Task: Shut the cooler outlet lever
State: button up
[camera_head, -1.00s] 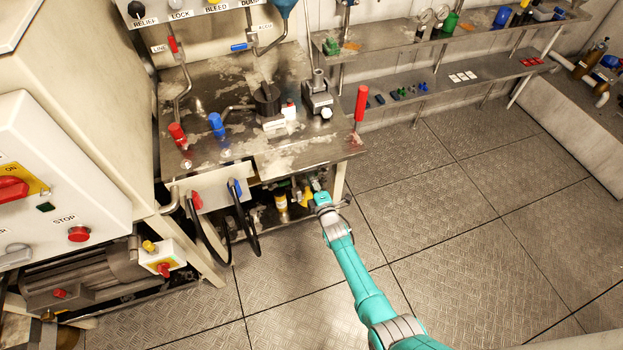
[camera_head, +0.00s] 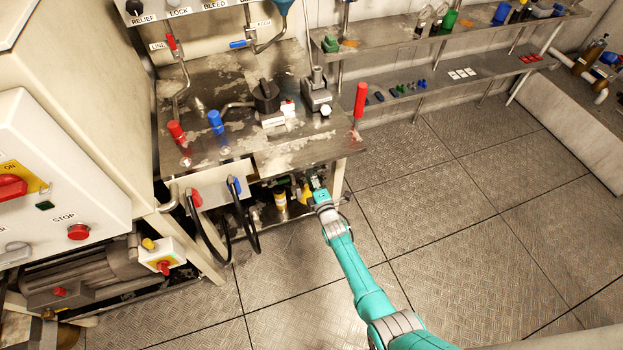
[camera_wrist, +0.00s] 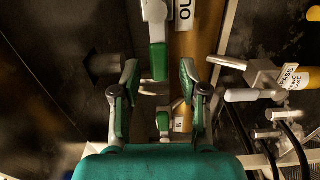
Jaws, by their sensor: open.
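In the wrist view a lever with a grey metal head and a green grip (camera_wrist: 158,60) lies along a brass-coloured cooler cylinder (camera_wrist: 202,45), next to a white label starting "OU". Its grip points down the picture toward my palm. My gripper (camera_wrist: 158,76) is open, with one green-padded finger on each side of the grip and visible gaps to both. A second, smaller green-gripped lever (camera_wrist: 163,122) sits lower, near a partly hidden label. In the head view my gripper (camera_head: 317,188) reaches under the bench's right end, where the lever cannot be made out.
A grey-handled lever (camera_wrist: 255,94) with a label reading "PASS" stands close right of my fingers. Dark hoses (camera_wrist: 295,145) lie lower right. In the head view the steel bench (camera_head: 225,140) overhangs the workspace. The floor (camera_head: 450,220) to the right is clear.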

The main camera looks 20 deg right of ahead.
jog(key=shift+s, duration=0.1)
jog(key=s, duration=1.1)
jog(key=shift+s, duration=0.4)
jog(key=s+a+r+m, duration=0.1)
jog(key=s+r+m, duration=0.15)
jog(key=s, duration=0.65)
jog(key=s+a+r+m+g, duration=0.1)
jog(key=s+m, duration=0.2)
jog(key=s, duration=0.6)
jog(key=s+a+r+m, duration=0.1)
jog(key=s+r+m, duration=0.15)
jog(key=s, duration=0.55)
jog(key=s+r+m+g, duration=0.2)
jog(key=s+r+m, duration=0.7)
jog(key=s+r, duration=0.9)
notch_tip(320, 180, up, 3)
jog(key=shift+a+f+m, duration=0.2)
jog(key=shift+m, duration=0.2)
jog(key=shift+c, duration=0.4)
